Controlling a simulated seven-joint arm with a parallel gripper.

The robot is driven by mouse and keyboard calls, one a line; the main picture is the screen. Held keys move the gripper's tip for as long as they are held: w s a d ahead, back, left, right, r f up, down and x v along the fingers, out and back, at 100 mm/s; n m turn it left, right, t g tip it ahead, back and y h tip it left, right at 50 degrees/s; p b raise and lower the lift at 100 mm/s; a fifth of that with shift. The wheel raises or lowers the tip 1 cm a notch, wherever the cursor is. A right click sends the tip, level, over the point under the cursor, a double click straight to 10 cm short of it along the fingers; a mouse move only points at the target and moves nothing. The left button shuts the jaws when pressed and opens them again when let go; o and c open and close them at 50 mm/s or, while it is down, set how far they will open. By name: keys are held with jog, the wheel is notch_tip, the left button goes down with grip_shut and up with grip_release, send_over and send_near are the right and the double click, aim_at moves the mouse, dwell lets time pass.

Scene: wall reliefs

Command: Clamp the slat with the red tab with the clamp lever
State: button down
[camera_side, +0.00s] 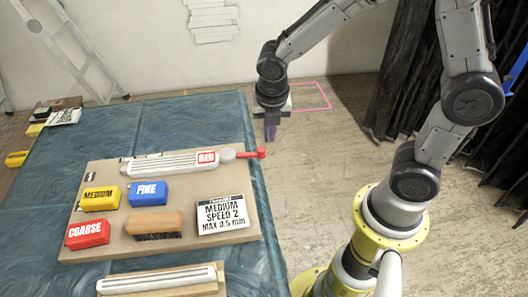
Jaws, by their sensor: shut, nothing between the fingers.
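A long pale slatted piece (172,164) lies along the back of a tan board (110,222) on the table. A white tab with red "RED" lettering (206,157) sits at its right end. Beside it is a round grey pivot (227,154) with a red-ended lever (250,154) pointing right, past the board's edge. Whether the lever presses on the slat cannot be told. My gripper (270,133) is shut and empty, pointing down beyond the table's right edge, above and right of the lever and apart from it.
The board also holds a yellow MEDIUM block (100,198), a blue FINE block (148,193), a red COARSE block (87,234), a brush (153,226) and a printed card (223,214). Another slat (157,280) lies in front.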

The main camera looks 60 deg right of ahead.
jog(key=shift+n, duration=0.7)
jog(key=f, duration=0.3)
jog(key=a+f, duration=0.1)
jog(key=f, duration=0.5)
jog(key=shift+s+a+f, duration=0.1)
jog(key=shift+s+a, duration=0.2)
jog(key=shift+a, duration=0.05)
jog(key=shift+w+d+f, duration=0.25)
jog(key=shift+w+d, duration=0.8)
jog(key=shift+w, duration=0.1)
jog(key=shift+w+d, duration=0.35)
jog(key=shift+w, duration=0.05)
jog(key=shift+d, duration=0.1)
